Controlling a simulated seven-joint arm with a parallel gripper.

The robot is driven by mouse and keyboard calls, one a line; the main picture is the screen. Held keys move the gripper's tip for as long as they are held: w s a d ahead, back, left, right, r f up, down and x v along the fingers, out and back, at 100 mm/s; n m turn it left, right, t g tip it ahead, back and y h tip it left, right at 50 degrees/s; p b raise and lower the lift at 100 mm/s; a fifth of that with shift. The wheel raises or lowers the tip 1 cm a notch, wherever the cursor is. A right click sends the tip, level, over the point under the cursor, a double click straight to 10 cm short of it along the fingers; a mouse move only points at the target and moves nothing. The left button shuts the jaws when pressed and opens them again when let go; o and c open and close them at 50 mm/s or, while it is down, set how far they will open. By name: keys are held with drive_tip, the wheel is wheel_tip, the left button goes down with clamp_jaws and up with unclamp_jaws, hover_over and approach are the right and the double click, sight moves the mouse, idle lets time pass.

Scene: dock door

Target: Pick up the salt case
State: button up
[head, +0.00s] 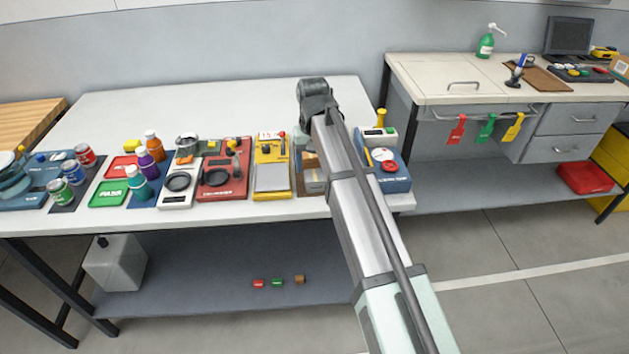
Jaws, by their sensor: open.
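I cannot read the word salt on anything, so I cannot tell for sure which thing is the salt case. Small brown and grey boxes (312,181) stand on a brown mat on the white table (240,102), partly covered by my arm. My arm reaches in from the lower right over the table. Its dark wrist end is above the table, beyond the row of boxes in the picture. The gripper's fingers do not show; the arm hides them.
A yellow scale (272,183), a red scale (226,178) and a white scale (178,196) stand left of the boxes, with bottles and jars farther left. A blue device (396,183) stands right. The table's back is clear. A drawer bench (440,91) stands at right.

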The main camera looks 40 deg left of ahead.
sight(314, 175)
drive_tip(key=shift+w+d+f, duration=0.1)
drive_tip(key=shift+d+f, duration=0.05)
drive_tip(key=shift+f, duration=2.55)
drive_tip(key=c, duration=0.8)
